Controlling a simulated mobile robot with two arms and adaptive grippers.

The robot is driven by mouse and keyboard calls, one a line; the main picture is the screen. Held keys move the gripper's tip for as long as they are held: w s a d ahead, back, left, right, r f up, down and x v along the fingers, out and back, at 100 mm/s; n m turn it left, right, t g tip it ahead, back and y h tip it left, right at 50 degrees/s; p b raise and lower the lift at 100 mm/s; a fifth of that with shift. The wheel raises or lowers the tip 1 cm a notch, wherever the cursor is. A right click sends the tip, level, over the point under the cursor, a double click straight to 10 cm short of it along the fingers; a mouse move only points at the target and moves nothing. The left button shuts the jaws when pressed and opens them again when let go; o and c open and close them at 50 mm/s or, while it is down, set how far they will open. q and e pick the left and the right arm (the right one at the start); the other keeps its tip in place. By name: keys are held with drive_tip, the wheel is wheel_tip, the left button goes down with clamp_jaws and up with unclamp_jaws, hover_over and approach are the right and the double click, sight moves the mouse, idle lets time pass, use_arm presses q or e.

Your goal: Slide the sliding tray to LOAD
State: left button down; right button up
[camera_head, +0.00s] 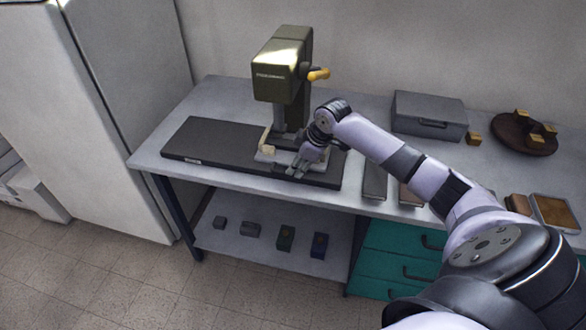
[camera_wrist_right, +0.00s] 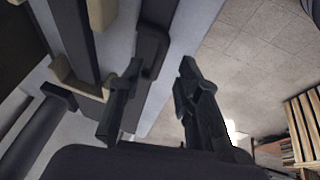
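A dark olive press (camera_head: 283,70) with an orange-tipped lever (camera_head: 318,74) stands on a long black base (camera_head: 205,140) on the table. Under its ram is a pale sliding tray (camera_head: 266,152), partly hidden by my right gripper. My right gripper (camera_head: 297,173) is low at the tray's front right. In the wrist view its two fingers (camera_wrist_right: 160,90) are apart, with a dark rounded bar (camera_wrist_right: 151,55), perhaps a handle, just beyond and between them. Contact cannot be told. Beige corner pieces (camera_wrist_right: 75,82) of the tray show left of the fingers. My left gripper is out of view.
A grey metal box (camera_head: 429,116) and a round brown tray (camera_head: 522,134) with small wooden blocks stand at the right. Several small dark items sit on the lower shelf (camera_head: 270,258), beside teal drawers (camera_head: 400,262). The black base left of the press is bare.

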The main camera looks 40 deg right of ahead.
sight(293, 175)
drive_tip(key=shift+x, duration=2.2)
drive_tip(key=shift+c, duration=0.2)
clamp_jaws()
